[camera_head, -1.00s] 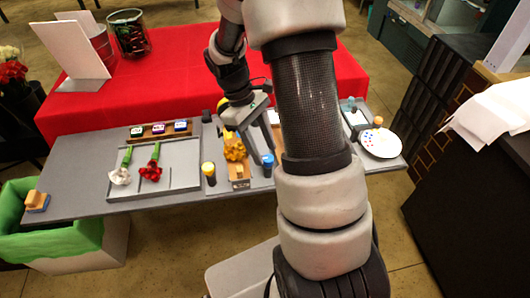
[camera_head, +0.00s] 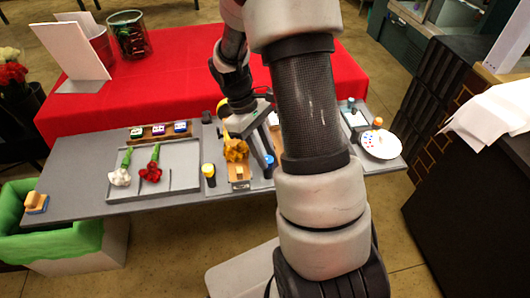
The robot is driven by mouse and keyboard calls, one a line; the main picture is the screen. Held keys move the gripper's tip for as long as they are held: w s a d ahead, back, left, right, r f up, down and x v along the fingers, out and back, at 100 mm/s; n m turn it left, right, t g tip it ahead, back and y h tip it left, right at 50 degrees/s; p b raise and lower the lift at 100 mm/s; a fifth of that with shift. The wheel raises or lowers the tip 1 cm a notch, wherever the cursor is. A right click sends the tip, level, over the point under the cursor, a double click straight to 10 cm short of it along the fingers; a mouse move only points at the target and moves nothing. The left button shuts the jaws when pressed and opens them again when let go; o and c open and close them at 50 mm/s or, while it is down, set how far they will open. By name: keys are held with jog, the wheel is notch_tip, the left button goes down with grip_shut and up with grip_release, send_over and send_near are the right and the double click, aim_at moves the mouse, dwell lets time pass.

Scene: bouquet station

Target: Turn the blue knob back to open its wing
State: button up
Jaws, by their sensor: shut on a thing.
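The blue knob (camera_head: 268,160) stands at the right of a wooden holder (camera_head: 239,185). A yellow-topped knob on a dark post (camera_head: 209,172) stands at its left. An orange-yellow flower bunch (camera_head: 236,150) lies in the holder between them. My gripper (camera_head: 266,151) reaches down from behind and is shut on the blue knob. My arm passes close on the right, and the fingertips and part of the knob are small and partly hidden. I cannot tell the wing's position.
A grey tray (camera_head: 185,185) with a white and a red flower lies at the left. Three small coloured blocks (camera_head: 158,129) stand behind it. A sponge-like block (camera_head: 36,202) sits at the left edge. A white round palette (camera_head: 380,145) lies at the right.

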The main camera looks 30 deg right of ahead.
jog(key=m, duration=0.1)
jog(key=m+y+p, duration=0.1)
jog(key=m, duration=0.3)
jog(key=shift+w+d+r+y, duration=0.1)
jog(key=shift+d+y, duration=0.15)
jog(key=shift+y, duration=0.15)
jog(key=m, duration=0.2)
jog(key=m+y+p, duration=0.1)
jog(key=m, duration=0.1)
jog(key=shift+d+y, duration=0.2)
jog(key=shift+y, duration=0.1)
jog(key=m, duration=0.2)
jog(key=m+y, duration=0.1)
jog(key=m, duration=0.2)
jog(key=shift+d+t+y, duration=0.2)
jog(key=shift+t+y, duration=0.1)
jog(key=m, duration=0.2)
jog(key=m+t+y, duration=0.1)
jog(key=m, duration=0.1)
jog(key=shift+s+d+p, duration=0.1)
jog(key=shift+s+p, duration=0.1)
jog(key=shift+p, duration=0.1)
jog(key=o, duration=1)
jog(key=shift+s, duration=0.1)
jog(key=shift+o, duration=0.2)
